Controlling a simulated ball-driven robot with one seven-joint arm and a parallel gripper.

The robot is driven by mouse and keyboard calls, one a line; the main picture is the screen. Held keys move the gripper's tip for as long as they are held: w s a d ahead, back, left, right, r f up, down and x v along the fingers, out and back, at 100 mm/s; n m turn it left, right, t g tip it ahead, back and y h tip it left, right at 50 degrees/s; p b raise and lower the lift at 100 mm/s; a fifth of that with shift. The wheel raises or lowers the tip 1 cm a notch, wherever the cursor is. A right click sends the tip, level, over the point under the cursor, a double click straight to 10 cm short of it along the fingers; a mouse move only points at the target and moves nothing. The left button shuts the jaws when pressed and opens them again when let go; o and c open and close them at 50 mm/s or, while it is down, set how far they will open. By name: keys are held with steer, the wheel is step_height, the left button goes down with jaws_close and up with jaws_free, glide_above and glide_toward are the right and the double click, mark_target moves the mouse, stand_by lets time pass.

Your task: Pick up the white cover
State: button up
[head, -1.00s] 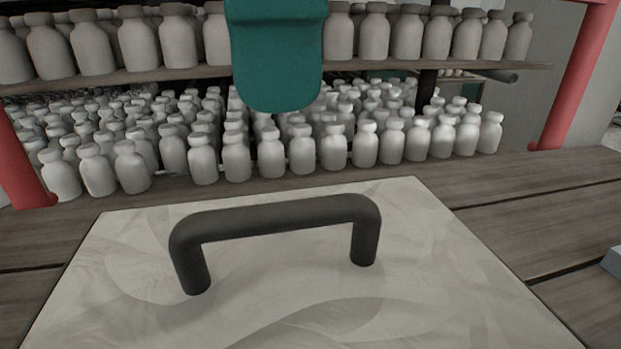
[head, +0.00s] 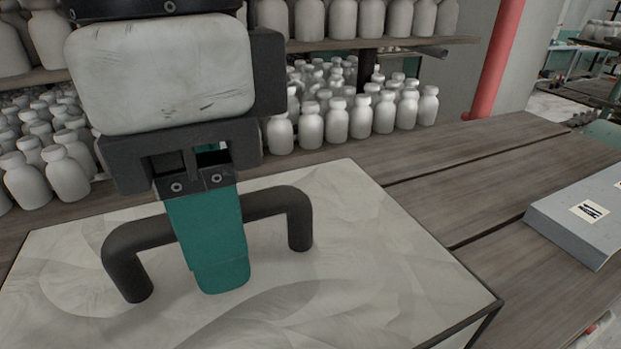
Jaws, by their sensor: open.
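The white cover (head: 385,262) is a flat, pale, marbled slab on the wooden table, with dark edges. A black bar handle (head: 297,222) stands up from it. My gripper (head: 220,268) reaches down over the cover, its teal fingers at the middle of the handle. A finger crosses in front of the bar and hides part of it. The gripper is open. The fingers overlap in this view, so the gap between them is hidden, and I cannot tell whether they touch the bar or the cover.
A grey box (head: 580,215) with a label lies on the table (head: 465,165) at the right. Shelves of white bottles (head: 337,120) stand behind, beside a red post (head: 497,60). Bare table lies between cover and box.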

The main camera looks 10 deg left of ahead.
jaws_close()
stand_by(0.3)
stand_by(0.3)
